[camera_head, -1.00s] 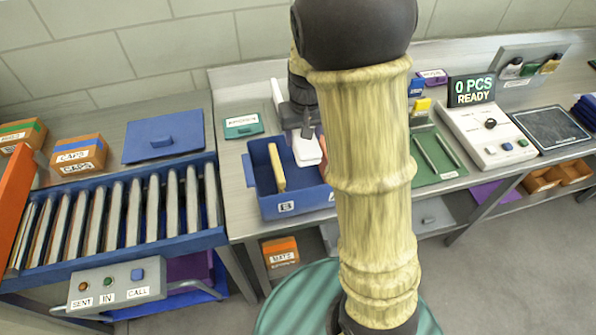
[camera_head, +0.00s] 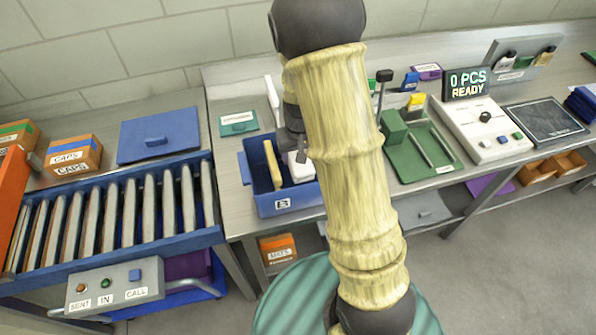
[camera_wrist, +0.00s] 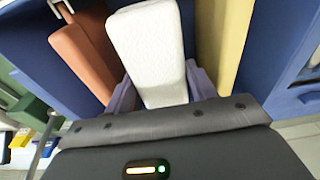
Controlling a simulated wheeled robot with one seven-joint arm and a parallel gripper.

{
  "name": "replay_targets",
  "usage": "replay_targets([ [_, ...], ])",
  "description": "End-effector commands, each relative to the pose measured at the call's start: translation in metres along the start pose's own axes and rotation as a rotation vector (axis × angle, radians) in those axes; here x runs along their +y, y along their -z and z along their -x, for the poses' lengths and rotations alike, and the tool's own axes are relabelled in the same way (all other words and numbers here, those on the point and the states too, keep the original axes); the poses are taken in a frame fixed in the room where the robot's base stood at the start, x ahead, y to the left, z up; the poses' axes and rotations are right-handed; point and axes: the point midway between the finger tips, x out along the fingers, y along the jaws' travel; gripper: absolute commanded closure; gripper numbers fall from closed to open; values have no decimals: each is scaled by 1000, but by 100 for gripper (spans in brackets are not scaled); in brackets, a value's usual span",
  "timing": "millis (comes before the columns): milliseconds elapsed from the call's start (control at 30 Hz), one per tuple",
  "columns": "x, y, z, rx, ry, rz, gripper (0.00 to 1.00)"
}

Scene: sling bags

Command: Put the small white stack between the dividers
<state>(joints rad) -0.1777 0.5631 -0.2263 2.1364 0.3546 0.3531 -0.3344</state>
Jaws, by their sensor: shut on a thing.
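My gripper (camera_wrist: 160,88) is shut on the small white stack (camera_wrist: 148,45), with a finger on either side of it. In the head view the white stack (camera_head: 301,168) shows low over the blue bin (camera_head: 285,203), partly hidden by my arm. In the wrist view it sits between an orange upright slab (camera_wrist: 82,62) on the left and a yellow upright slab (camera_wrist: 222,40) on the right, with a gap to the yellow one. The yellow slab also shows in the bin in the head view (camera_head: 272,163). Whether the stack touches the bin floor cannot be told.
A green tray (camera_head: 440,172) with two grey bars and a green block stands to the right of the bin. A control box (camera_head: 484,130) is farther right. A roller conveyor (camera_head: 110,215) lies at the left.

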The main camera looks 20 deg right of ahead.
Motion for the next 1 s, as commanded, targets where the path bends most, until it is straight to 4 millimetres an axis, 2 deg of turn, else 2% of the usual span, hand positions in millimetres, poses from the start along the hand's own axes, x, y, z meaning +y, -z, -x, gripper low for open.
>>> replay_targets([
  [100,0,-4,-26,-5,1,-2,69],
  [200,0,-5,-40,-2,1,0,69],
  [600,0,-5,-47,0,0,0,69],
  [900,0,-10,-82,-2,1,-2,69],
  [1000,0,-10,-84,1,1,-1,69],
])
